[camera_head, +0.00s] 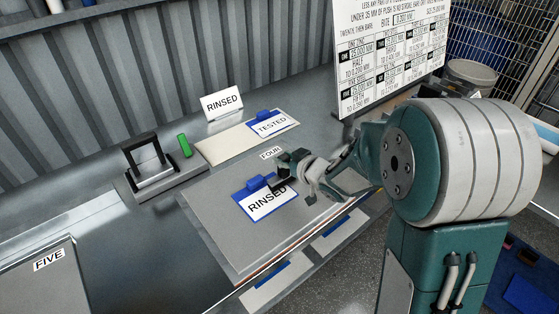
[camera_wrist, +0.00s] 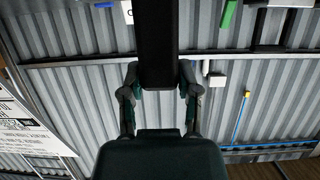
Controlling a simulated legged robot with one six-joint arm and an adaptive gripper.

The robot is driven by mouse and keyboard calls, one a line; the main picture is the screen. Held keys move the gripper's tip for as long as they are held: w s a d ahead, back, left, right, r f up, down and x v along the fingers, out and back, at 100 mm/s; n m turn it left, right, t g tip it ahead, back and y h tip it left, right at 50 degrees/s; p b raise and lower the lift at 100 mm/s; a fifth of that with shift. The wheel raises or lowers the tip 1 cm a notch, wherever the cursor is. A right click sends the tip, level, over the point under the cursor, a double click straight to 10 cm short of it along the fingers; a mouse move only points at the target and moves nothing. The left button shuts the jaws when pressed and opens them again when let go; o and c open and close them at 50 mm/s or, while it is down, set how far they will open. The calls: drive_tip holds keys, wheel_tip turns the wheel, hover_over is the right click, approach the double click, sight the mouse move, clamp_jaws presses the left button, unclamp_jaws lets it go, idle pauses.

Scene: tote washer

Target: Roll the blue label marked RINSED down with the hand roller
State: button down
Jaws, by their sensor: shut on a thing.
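The blue label marked RINSED (camera_head: 268,204) lies on a grey panel (camera_head: 215,222) tagged FOUR, with a blue tab at its upper edge. My gripper (camera_head: 285,173) is just above and behind its upper right part, hiding a little of it. My gripper (camera_wrist: 160,90) is shut on a black bar (camera_wrist: 158,40), which looks like part of the hand roller. A dark end of it (camera_head: 279,184) shows close to the label in the head view; I cannot tell whether it touches. The roller's cylinder cannot be made out.
A black frame on a grey base (camera_head: 148,160) and a green block (camera_head: 185,146) stand at back left. A pale board (camera_head: 215,151) bears a TESTED label (camera_head: 270,124); a RINSED card (camera_head: 222,103) stands behind. A panel tagged FIVE (camera_head: 45,285) is front left. A white sign rises behind.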

drive_tip(key=shift+w+d, duration=0.25)
drive_tip(key=shift+d, duration=0.15)
drive_tip(key=s+a, duration=0.8)
drive_tip(key=a, duration=0.4)
drive_tip(key=shift+s+a+f, duration=0.15)
drive_tip(key=shift+s+a, duration=0.1)
drive_tip(key=shift+s, duration=0.1)
idle(1.9)
drive_tip(key=shift+w+d, duration=0.1)
drive_tip(key=shift+w+d, duration=0.55)
drive_tip(key=shift+d, duration=0.15)
drive_tip(key=shift+w+d, duration=0.8)
drive_tip(key=shift+d, duration=0.35)
drive_tip(key=shift+w+d, duration=0.8)
drive_tip(key=shift+d, duration=0.35)
